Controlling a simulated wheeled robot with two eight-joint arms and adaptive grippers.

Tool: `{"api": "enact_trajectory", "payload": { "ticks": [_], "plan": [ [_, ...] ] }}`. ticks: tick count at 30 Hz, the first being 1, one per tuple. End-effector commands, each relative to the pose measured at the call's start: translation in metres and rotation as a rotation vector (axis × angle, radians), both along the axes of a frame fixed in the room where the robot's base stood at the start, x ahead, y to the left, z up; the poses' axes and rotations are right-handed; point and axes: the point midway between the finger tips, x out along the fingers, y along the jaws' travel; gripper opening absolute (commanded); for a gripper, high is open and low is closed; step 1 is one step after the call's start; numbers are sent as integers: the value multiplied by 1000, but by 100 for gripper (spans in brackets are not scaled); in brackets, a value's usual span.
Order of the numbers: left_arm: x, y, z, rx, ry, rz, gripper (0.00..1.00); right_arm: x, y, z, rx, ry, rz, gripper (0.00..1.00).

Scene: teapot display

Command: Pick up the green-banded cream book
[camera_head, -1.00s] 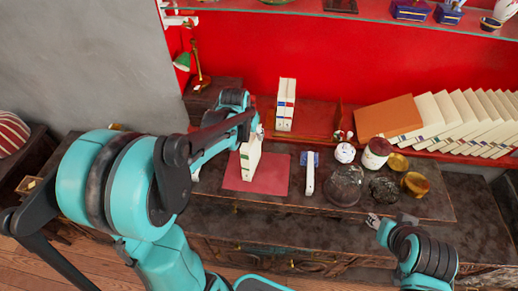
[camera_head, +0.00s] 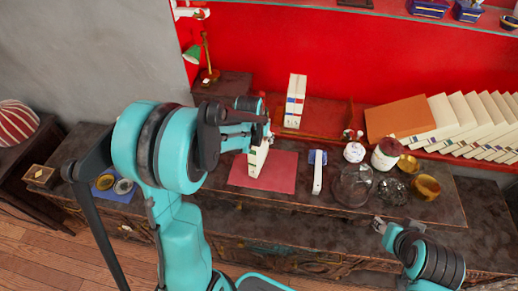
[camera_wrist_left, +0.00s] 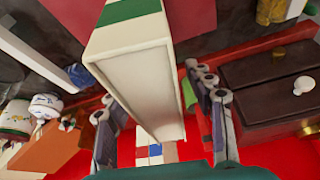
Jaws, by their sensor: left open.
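The green-banded cream book (camera_head: 258,160) stands upright on a red mat (camera_head: 276,181) in the head view. In the left wrist view the book (camera_wrist_left: 135,75) is large, with its green band (camera_wrist_left: 128,10) at the top edge. My left gripper (camera_head: 263,138) is at the book's upper end. In the wrist view the left gripper (camera_wrist_left: 160,112) is open, with one finger on each side of the book; whether either touches it I cannot tell. My right gripper (camera_head: 379,225) is low at the right, away from the book, and its jaws are too small to read.
More cream books (camera_head: 295,100) stand behind. A leaning row with an orange book (camera_head: 398,117) fills the back right. A green lamp (camera_head: 205,60) stands at back left.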

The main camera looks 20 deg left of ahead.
Motion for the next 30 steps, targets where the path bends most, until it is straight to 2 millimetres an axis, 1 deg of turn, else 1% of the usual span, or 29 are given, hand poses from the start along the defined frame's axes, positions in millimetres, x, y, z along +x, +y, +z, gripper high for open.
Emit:
{"api": "enact_trajectory", "payload": {
  "ticks": [10,19,20,21,23,24,25,26,30],
  "plan": [
    [0,0,-5,0,0,0,53,0,0,-5,0,0,0,40],
    [0,0,-5,0,0,0,53,0,0,-5,0,0,0,40],
    [0,0,-5,0,0,0,48,0,0,-5,0,0,0,40],
    [0,0,-5,0,0,0,38,0,0,-5,0,0,0,40],
    [0,0,-5,0,0,0,22,0,0,-5,0,0,0,40],
    [0,0,-5,0,0,0,11,0,0,-5,0,0,0,40],
    [0,0,-5,0,0,0,3,0,0,-5,0,0,0,40],
    [0,0,-5,0,0,0,0,0,0,-5,0,0,0,40],
    [0,0,-4,0,-1,0,0,0,0,-5,0,0,0,40]
  ]
}}
